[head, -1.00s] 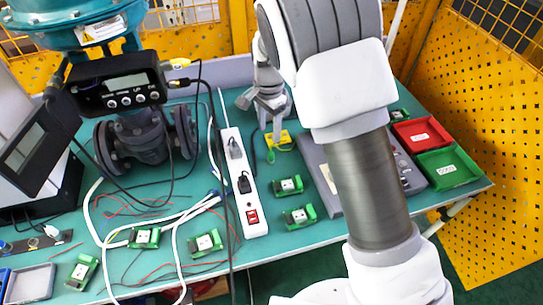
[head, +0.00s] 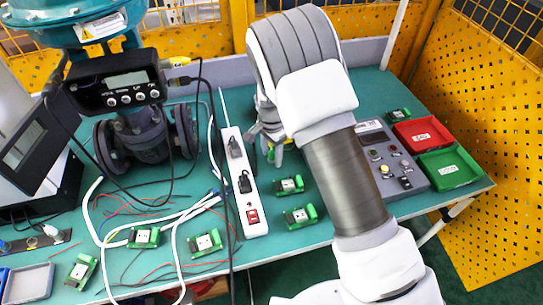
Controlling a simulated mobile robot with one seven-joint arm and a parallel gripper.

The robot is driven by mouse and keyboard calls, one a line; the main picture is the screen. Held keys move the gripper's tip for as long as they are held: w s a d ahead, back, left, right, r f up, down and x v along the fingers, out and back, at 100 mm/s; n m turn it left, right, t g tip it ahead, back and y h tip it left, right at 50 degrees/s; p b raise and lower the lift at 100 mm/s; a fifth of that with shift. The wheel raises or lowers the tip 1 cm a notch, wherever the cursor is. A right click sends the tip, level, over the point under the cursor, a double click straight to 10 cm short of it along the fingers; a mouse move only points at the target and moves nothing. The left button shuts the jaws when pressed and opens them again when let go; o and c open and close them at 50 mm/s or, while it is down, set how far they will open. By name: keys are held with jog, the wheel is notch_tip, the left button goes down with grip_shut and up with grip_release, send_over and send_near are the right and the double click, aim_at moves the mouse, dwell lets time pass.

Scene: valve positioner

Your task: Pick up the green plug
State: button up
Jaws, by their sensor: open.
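A small green piece (head: 271,155), which looks like the green plug, shows just below my gripper on the teal table, right of the white power strip. My gripper (head: 273,148) is low over it with its fingers apart. My arm and the fingers hide part of this spot, and I cannot tell whether the fingers touch the plug. Similar green pieces with white blocks lie nearby, two of them to the right of the power strip (head: 288,185) (head: 300,216).
The white power strip (head: 240,180) stands left of my gripper. A grey control box (head: 415,178) and red (head: 422,133) and green (head: 450,168) trays are at the right. A valve with positioner (head: 125,95) stands at the left. Loose cables cross the table's left half.

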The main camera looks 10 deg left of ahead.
grip_shut()
jog(key=shift+r, duration=0.1)
dwell(0.3)
